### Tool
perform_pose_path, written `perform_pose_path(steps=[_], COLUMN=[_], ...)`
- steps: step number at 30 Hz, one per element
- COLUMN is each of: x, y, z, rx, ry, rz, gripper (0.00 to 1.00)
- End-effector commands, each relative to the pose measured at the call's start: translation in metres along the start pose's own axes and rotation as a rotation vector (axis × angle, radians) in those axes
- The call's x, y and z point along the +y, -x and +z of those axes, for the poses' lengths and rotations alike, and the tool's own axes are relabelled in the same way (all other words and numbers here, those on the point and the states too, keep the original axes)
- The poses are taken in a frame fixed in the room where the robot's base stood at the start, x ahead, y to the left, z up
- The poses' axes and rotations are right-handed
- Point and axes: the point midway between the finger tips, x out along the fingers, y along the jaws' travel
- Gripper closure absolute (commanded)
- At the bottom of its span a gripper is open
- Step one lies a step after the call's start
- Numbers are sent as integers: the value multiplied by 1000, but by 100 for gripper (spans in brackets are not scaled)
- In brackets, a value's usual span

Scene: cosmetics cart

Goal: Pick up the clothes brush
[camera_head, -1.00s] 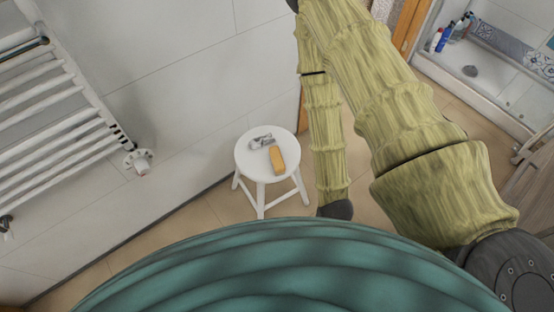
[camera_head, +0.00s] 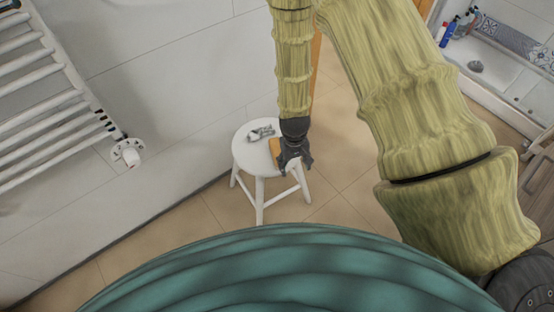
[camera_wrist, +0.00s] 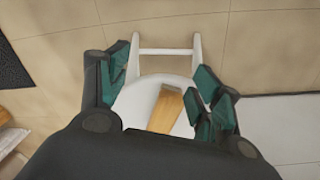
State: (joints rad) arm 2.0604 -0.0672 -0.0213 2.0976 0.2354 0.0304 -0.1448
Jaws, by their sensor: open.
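The clothes brush, an orange-brown block (camera_head: 275,146), lies on the seat of a small white stool (camera_head: 243,150). In the head view my gripper (camera_head: 294,165) hangs over the right part of the seat and hides much of the brush. In the wrist view the brush (camera_wrist: 166,108) shows between my gripper's open fingers (camera_wrist: 168,95), nearer the right one, with its lower end cut off by the gripper body. The fingers are apart and hold nothing. Whether they touch the brush or how high they are above it, I cannot tell.
A small grey-white item (camera_head: 261,133) lies on the stool beside the brush. A white towel radiator (camera_head: 50,95) is on the wall at left. A shower tray with bottles (camera_head: 455,25) is at the upper right. Tiled floor (camera_head: 335,190) is clear right of the stool.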

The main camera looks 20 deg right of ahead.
Motion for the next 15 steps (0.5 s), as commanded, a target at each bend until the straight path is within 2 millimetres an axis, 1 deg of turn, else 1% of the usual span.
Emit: perform_pose_path(steps=[1, 3, 6, 9, 11, 13, 15], x=[-6, -14, -23, -30, -32, -32, -33], y=[1, 14, 32, 46, 51, 52, 50], z=[-28, -55, -84, -100, -105, -107, -107], rx=[12, 11, 9, 7, 5, 3, 2], ry=[-1, -3, -4, -3, -3, -3, -3], rz=[-6, -18, -37, -50, -55, -58, -59], gripper=[35, 35, 35, 35, 35, 35, 35])
